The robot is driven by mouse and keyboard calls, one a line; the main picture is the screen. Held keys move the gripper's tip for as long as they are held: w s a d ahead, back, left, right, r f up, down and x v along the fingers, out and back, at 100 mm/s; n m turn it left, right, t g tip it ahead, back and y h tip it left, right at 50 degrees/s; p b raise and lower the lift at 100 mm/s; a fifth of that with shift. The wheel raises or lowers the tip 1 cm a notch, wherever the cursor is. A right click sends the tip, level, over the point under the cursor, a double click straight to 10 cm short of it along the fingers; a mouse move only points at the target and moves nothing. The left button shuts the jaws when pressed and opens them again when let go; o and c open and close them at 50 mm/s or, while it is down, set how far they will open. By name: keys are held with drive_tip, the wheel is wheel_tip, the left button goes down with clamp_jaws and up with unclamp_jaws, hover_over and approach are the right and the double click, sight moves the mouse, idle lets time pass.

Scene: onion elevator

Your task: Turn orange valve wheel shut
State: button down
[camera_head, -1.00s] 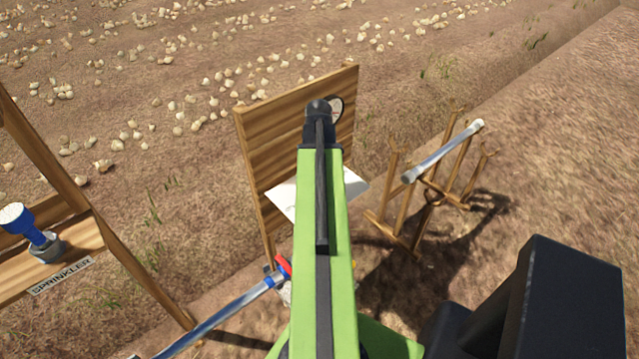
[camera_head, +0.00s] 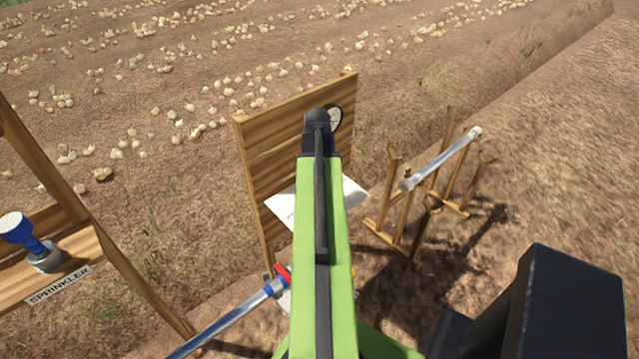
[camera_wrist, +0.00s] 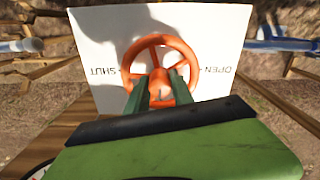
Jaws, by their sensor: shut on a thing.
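The orange valve wheel (camera_wrist: 162,49) shows in the wrist view in front of a white plate (camera_wrist: 215,40). The plate reads "SHUT" at left and "OPEN" at right, upside down in the picture. My gripper (camera_wrist: 158,82) has its two green fingers at the near part of the wheel, shut on it. The exact contact is partly hidden by the fingers. In the head view my green arm hides the wheel and my gripper; the white plate (camera_head: 352,196) shows beside the arm.
A wooden board (camera_head: 268,130) with a round gauge (camera_head: 335,119) stands behind the plate. A wooden rack (camera_head: 402,215) holding a metal pipe (camera_head: 440,160) stands at right. A blue sprinkler (camera_head: 28,236) sits on a labelled wooden frame at left. Another pipe (camera_head: 225,322) runs in at lower left.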

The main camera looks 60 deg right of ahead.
drive_tip(key=m, duration=0.4)
drive_tip(key=shift+m, duration=0.3)
drive_tip(key=m, duration=0.9)
drive_tip(key=shift+d, duration=0.1)
drive_tip(key=shift+s+m, duration=0.1)
drive_tip(key=shift+m, duration=1.8)
drive_tip(key=c, duration=1.1)
unclamp_jaws()
drive_tip(key=shift+s, duration=0.1)
